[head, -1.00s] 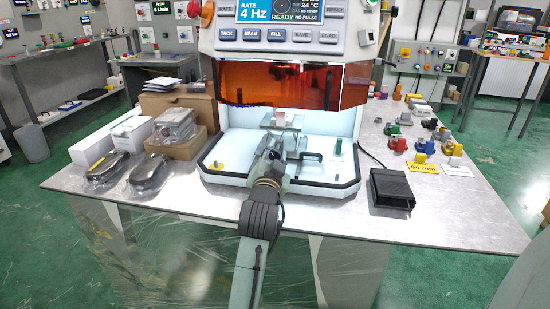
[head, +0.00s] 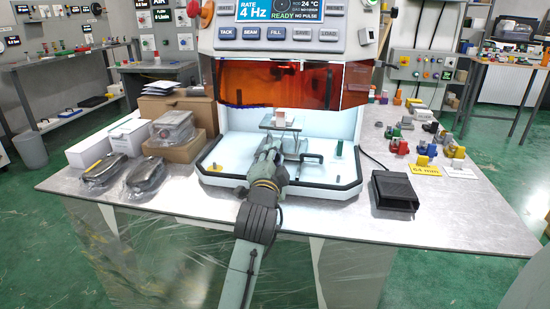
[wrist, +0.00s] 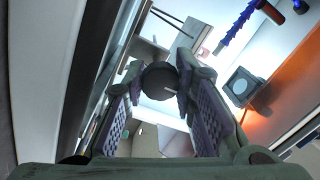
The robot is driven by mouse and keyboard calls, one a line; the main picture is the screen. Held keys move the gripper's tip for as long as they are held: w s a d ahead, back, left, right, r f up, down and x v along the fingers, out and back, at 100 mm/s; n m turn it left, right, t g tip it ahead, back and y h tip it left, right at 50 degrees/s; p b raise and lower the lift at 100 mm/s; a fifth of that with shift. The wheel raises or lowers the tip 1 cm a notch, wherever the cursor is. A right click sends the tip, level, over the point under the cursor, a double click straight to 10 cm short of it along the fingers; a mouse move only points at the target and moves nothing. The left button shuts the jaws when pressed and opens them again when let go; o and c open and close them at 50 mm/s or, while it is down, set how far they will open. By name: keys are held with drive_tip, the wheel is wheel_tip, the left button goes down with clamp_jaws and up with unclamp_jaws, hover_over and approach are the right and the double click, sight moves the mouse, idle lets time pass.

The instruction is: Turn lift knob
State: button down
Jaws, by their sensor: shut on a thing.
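The lift knob (wrist: 160,82) is a dark round knob with a pale mark line, seen between my fingers in the wrist view. My gripper (wrist: 160,72) is shut on it, one ridged finger pad on each side. In the head view my gripper (head: 270,150) reaches into the machine's open bay, and my wrist hides the knob. The lift stage (head: 292,143) stands just behind my gripper, with a flat plate on top. A small pinkish block (head: 280,122) sits on that plate.
The white bay floor (head: 225,165) has a dark raised rim in front. An orange shield (head: 290,84) hangs above. A dark handle bar (head: 310,158) is right of my gripper. Bagged items (head: 140,175) lie left; a black pedal (head: 393,190) lies right.

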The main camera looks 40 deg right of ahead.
idle(0.3)
drive_tip(key=c, duration=1.3)
unclamp_jaws()
drive_tip(key=shift+n, duration=0.3)
